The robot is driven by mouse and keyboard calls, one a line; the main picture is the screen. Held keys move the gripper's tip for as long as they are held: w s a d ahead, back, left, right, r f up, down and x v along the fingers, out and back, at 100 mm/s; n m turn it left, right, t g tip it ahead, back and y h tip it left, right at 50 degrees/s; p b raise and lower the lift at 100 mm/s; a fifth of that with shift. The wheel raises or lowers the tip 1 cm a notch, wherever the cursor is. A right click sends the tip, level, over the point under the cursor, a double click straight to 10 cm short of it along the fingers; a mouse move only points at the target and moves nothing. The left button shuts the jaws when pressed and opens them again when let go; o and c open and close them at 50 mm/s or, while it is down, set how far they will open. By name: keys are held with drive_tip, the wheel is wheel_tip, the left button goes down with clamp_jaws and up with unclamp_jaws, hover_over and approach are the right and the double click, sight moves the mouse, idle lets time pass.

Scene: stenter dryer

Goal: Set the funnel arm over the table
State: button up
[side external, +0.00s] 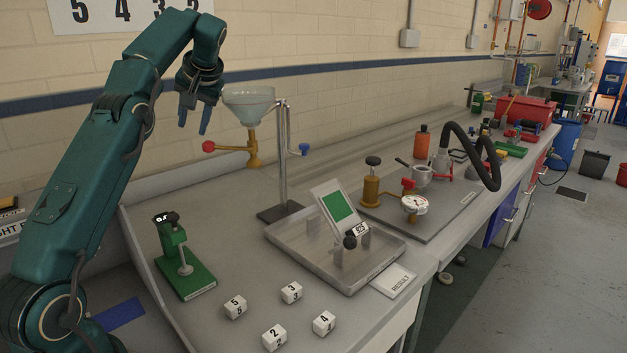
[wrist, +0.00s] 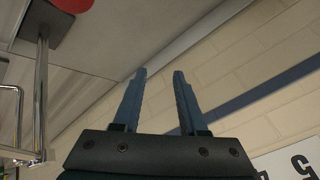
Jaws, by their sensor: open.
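The funnel (side external: 250,104) is a translucent bowl above a brass valve body (side external: 254,150). A red knob (side external: 208,147) sticks out to its left. The funnel sits to the left of an upright metal post (side external: 283,150), with a blue knob (side external: 304,149) on the post's right. A tilted plate with a green square (side external: 337,204) stands in a metal tray (side external: 290,238), right of the post; the funnel is not above it. My gripper (side external: 193,129) is open and empty, left of the funnel and above the red knob. In the wrist view its fingers (wrist: 160,72) are apart with nothing between them.
Several white numbered cubes (side external: 274,337) lie in front. A gauge plate (side external: 430,222) with a brass valve and black hose is right of the tray. A brick wall (side external: 330,35) runs behind.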

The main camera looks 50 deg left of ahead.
drive_tip(key=w+d+f+m+t+h, duration=0.1)
drive_tip(key=w+d+f+m+h, duration=0.2)
drive_tip(key=d+f+m+h, duration=0.2)
drive_tip(key=w+d+f+m+t+h, duration=0.1)
drive_tip(key=w+d+f+m+h, duration=0.2)
drive_tip(key=d+f+m+h, duration=0.2)
drive_tip(key=w+d+f+m+t+h, duration=0.1)
drive_tip(key=w+d+f+m+h, duration=0.2)
drive_tip(key=d+f+m+h, duration=0.2)
drive_tip(key=shift+w+d+f+m+t+h, duration=0.15)
drive_tip(key=shift+d+f+m, duration=0.1)
drive_tip(key=shift+f+m, duration=0.8)
drive_tip(key=shift+d+f+m+t+h, duration=0.2)
drive_tip(key=shift+f+m, duration=0.35)
drive_tip(key=shift+m, duration=0.9)
drive_tip(key=w+a+r+n+t+h, duration=0.1)
drive_tip(key=w+a+r+n+t, duration=0.15)
drive_tip(key=r+t, duration=0.3)
drive_tip(key=w+a+r+n+t+h, duration=0.1)
drive_tip(key=w+a+r+n+t, duration=0.1)
drive_tip(key=a+r+t, duration=0.3)
drive_tip(key=shift+y, duration=0.25)
drive_tip(key=shift+d+r+x, duration=0.15)
drive_tip(key=shift+r+x, duration=0.05)
drive_tip(key=shift+x, duration=1.15)
drive_tip(key=shift+d+r+x, duration=0.15)
drive_tip(key=shift+r+x, duration=0.05)
drive_tip(key=shift+x, duration=1.15)
drive_tip(key=shift+s, duration=0.2)
clamp_jaws()
